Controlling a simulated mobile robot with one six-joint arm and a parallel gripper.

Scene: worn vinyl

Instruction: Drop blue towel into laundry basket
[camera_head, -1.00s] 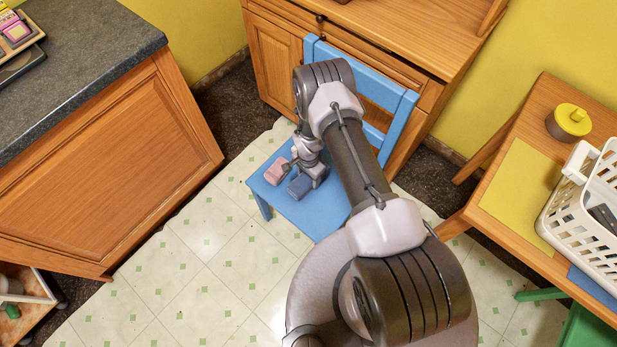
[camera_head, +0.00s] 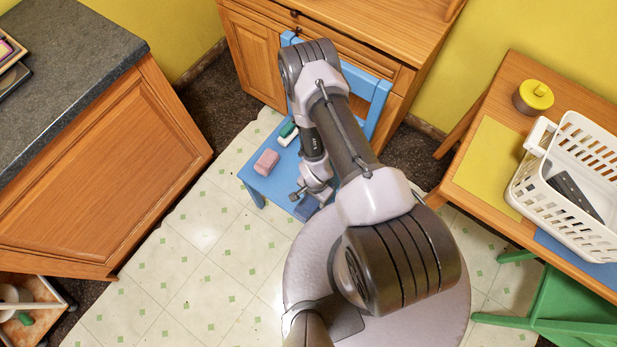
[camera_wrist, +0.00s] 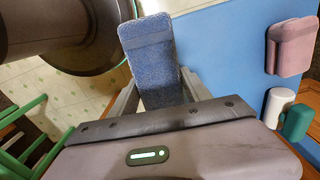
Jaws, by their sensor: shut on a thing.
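A folded blue towel (camera_wrist: 150,60) is held between the fingers of my gripper (camera_wrist: 160,95) in the wrist view. In the head view, my gripper (camera_head: 312,192) is low over the front of the blue chair seat, and the towel (camera_head: 306,207) shows partly behind it. I cannot tell whether the towel touches the seat. The white laundry basket (camera_head: 540,190) stands on the wooden table at the right, with a dark object (camera_head: 574,196) inside it.
A pink folded cloth (camera_head: 266,162) and a green and white item (camera_head: 288,133) lie on the blue chair (camera_head: 262,186). The table holds a yellow-lidded pot (camera_head: 534,97) and a yellow mat (camera_head: 488,165). A green chair (camera_head: 570,300) stands at the lower right. A grey-topped counter (camera_head: 70,70) is at the left.

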